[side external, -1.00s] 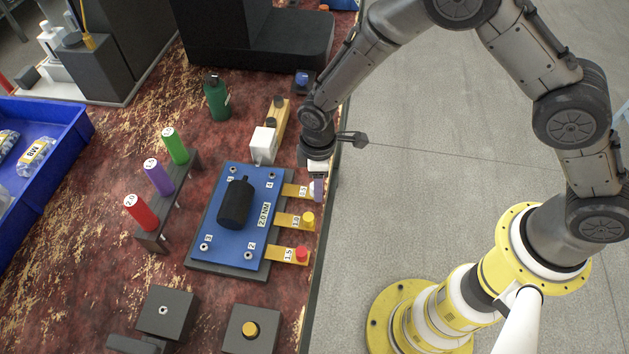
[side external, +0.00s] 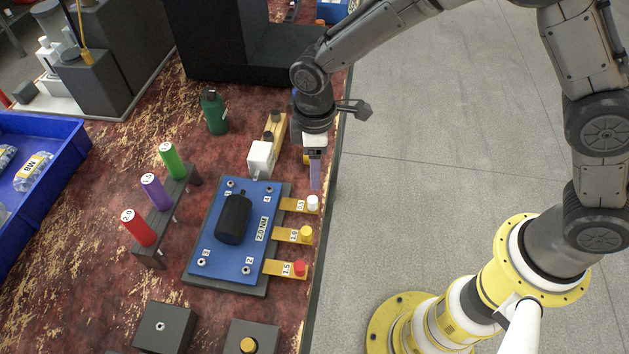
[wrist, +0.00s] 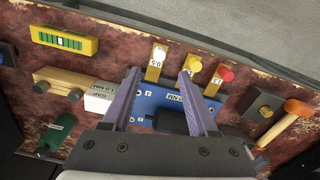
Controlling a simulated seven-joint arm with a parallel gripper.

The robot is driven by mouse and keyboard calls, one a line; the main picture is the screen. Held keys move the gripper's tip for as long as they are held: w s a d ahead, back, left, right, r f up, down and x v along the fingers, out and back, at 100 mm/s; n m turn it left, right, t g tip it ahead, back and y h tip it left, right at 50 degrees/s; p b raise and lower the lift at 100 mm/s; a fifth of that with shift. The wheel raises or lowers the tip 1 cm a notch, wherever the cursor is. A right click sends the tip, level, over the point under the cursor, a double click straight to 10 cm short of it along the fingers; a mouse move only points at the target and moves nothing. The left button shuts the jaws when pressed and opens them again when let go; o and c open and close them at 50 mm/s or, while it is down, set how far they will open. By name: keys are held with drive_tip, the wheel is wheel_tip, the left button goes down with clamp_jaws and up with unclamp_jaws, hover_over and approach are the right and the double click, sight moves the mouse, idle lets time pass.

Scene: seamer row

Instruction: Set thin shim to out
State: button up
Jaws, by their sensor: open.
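The thin shim (side external: 288,204) is the yellow tab marked 0.5, with a white knob (side external: 312,202). It sticks out from the right edge of the blue plate (side external: 216,240), like the 1.0 shim with a yellow knob (side external: 305,234) and the 1.5 shim with a red knob (side external: 299,268). My gripper (side external: 315,185) is open and empty, just above and behind the white knob. In the wrist view the thin shim (wrist: 154,73) shows between my spread purple fingers (wrist: 158,75). I cannot see contact.
A white block (side external: 260,157) on a wooden bar stands behind the plate. A black cylinder (side external: 233,219) lies on the plate. A rack with red, purple and green cylinders (side external: 150,255) stands left. A green bottle (side external: 214,112) is farther back. The table's right edge is close.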

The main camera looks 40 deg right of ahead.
drive_tip(key=shift+r, duration=1.55)
drive_tip(key=s+d+r+m+t+y, duration=0.1)
drive_tip(key=s+d+r+m+t, duration=0.1)
drive_tip(key=d+r, duration=0.6)
drive_tip(key=s+d+r+m+t, duration=0.2)
drive_tip(key=d+r, duration=0.4)
drive_tip(key=r, duration=0.5)
drive_tip(key=s+d+r+m+t, duration=0.1)
drive_tip(key=s+d+m, duration=0.15)
drive_tip(key=s, duration=0.25)
drive_tip(key=s+d+r+m+t, duration=0.1)
drive_tip(key=s+d+r, duration=0.1)
drive_tip(key=s+d, duration=0.3)
drive_tip(key=s+f+m+h, duration=0.1)
drive_tip(key=s+f+m, duration=0.2)
drive_tip(key=s+f, duration=0.2)
drive_tip(key=s, duration=0.3)
drive_tip(key=shift+s+d+f+m, duration=0.15)
drive_tip(key=shift+s+d+m, duration=0.05)
drive_tip(key=shift+d+m, duration=0.15)
